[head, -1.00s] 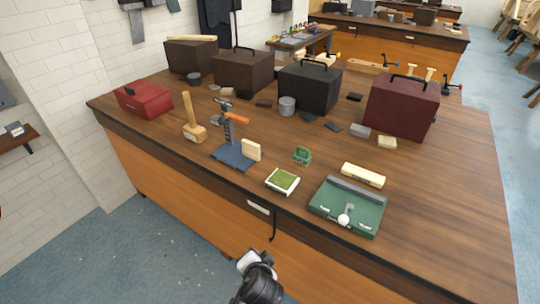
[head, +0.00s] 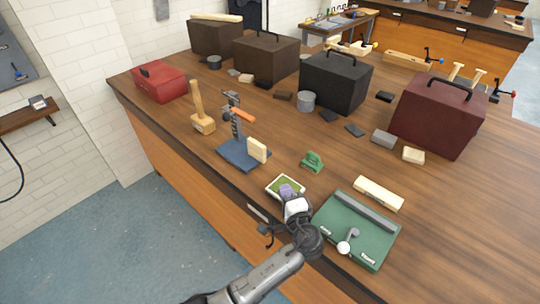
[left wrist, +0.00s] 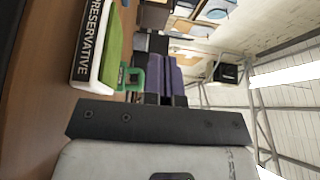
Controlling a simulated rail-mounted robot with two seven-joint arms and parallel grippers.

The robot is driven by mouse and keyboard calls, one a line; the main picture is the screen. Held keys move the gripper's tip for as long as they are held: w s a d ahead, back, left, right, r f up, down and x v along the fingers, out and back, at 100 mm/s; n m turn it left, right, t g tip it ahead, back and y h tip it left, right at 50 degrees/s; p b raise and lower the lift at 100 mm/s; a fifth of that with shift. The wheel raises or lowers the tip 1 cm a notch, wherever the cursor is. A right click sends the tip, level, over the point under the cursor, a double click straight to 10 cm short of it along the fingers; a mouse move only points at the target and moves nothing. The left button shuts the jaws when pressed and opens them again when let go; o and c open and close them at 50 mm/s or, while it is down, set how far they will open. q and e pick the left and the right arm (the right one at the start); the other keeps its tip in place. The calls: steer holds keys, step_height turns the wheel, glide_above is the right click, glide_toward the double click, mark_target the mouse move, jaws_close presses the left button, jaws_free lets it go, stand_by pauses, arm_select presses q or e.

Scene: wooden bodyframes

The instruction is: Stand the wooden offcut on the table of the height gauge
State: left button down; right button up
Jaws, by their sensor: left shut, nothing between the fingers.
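The height gauge has a blue base, its table (head: 236,155), a dark upright column and an orange arm (head: 242,115). A pale wooden offcut (head: 257,150) stands upright at the right side of that blue table, apart from any gripper. My left gripper (head: 287,190) has purple fingers and is over the near edge of the bench, by the white-and-green preservative box. In the left wrist view its fingers (left wrist: 170,78) are shut together with nothing between them. My right gripper is not in view.
The preservative box (left wrist: 95,45) and a small green item (head: 313,161) are near the left fingers. A green case (head: 357,230) lies to the right, with a pale block (head: 378,193) behind it. A wooden mallet (head: 202,122) stands left of the gauge.

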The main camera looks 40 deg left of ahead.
mark_target(263, 151)
arm_select(q)
steer(key=b+x, duration=0.1)
steer(key=x, duration=1.5)
steer(key=shift+a, duration=0.1)
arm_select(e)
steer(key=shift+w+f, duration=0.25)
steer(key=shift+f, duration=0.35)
arm_select(q)
steer(key=shift+s+a+r, duration=0.1)
steer(key=shift+a, duration=0.45)
steer(key=shift+s+a, duration=0.15)
steer(key=shift+a, duration=0.4)
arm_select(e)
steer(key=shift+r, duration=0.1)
arm_select(q)
steer(key=shift+d, duration=0.2)
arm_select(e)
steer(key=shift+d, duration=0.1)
